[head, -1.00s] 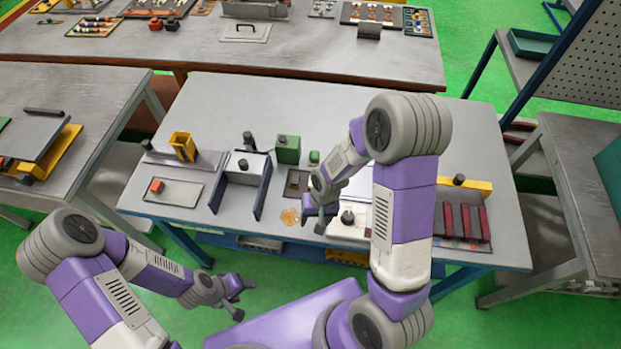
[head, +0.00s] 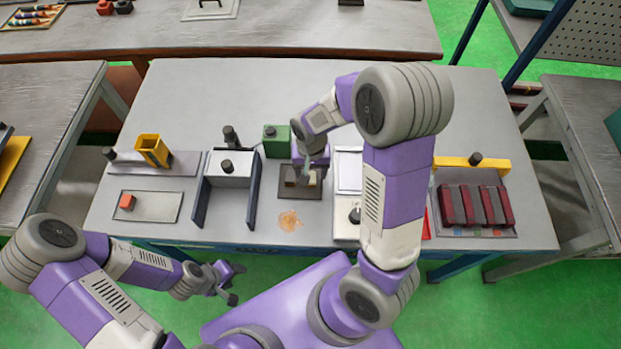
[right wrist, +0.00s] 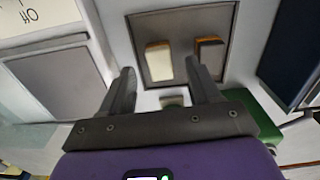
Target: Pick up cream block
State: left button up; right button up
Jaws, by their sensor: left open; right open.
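The cream block (right wrist: 158,62) lies on a dark square plate (right wrist: 160,22), beside a brown block (right wrist: 208,52). My right gripper (right wrist: 160,72) is open and empty. In the right wrist view its fingertips lie on either side of the cream block's near end; I cannot tell how far above it they are. In the head view the dark plate (head: 300,194) is on the middle table, with my right gripper over it partly hiding the blocks. My left gripper (head: 231,283) is open and empty, off the table's front edge.
A green box (head: 276,140) stands just behind the plate. A grey fixture with dark side walls (head: 228,168) is to its left. An orange patch (head: 290,221) lies in front. Dark red blocks (head: 475,205) stand at the right. The table's back is clear.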

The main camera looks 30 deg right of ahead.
notch_tip(320, 180, down, 2)
jog(key=shift+c, duration=0.2)
grip_shut()
